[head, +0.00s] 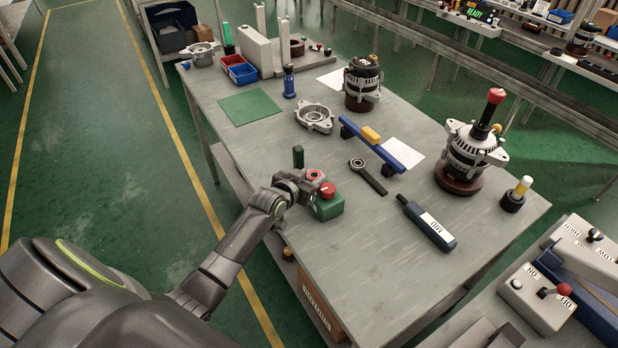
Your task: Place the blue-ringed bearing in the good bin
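I cannot make out a blue-ringed bearing in the head view. My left gripper (308,184) is over the near left edge of the grey table, beside a green box (329,208) with a red button. A small red-ringed round part (314,175) shows at its fingertips. Whether the fingers hold this part is too small to tell. A red bin (231,61) and a blue bin (243,75) stand side by side at the far left of the table, well away from the gripper. No label shows which is the good bin. My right gripper is out of view.
A green mat (249,107), a blue cylinder (289,82) and a grey housing (314,118) lie between gripper and bins. A dark green upright piece (298,157) stands close by the gripper. Two alternators (362,82), a blue bar (381,146) and a dark scanner-like device (427,222) stand or lie further right.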

